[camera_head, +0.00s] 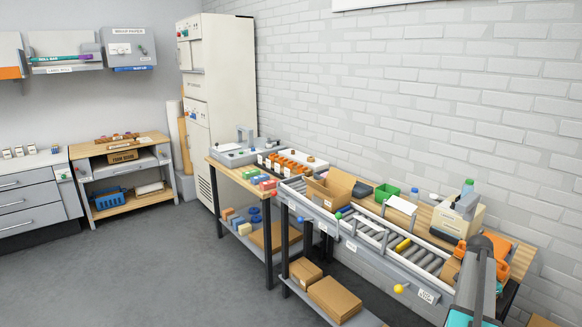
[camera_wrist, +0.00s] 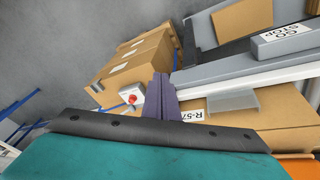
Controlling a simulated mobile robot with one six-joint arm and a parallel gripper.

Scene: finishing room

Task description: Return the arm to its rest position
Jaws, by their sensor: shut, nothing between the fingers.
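My gripper (camera_wrist: 160,98) shows in the wrist view as two dark purple fingers pressed together, with nothing between them. Behind the fingers are cardboard boxes and a grey rail; I cannot tell the gap to them. My arm (camera_head: 482,272) shows in the head view at the lower right corner, as a grey and teal link in front of the right end of the roller conveyor. My gripper cannot be made out in the head view.
In the wrist view, stacked cardboard boxes (camera_wrist: 128,65), a red button (camera_wrist: 132,100) and a GO STOP panel (camera_wrist: 283,37) are close around the fingers. In the head view, the conveyor (camera_head: 425,262) carries an open carton (camera_head: 331,189). The grey floor (camera_head: 160,265) at left is clear.

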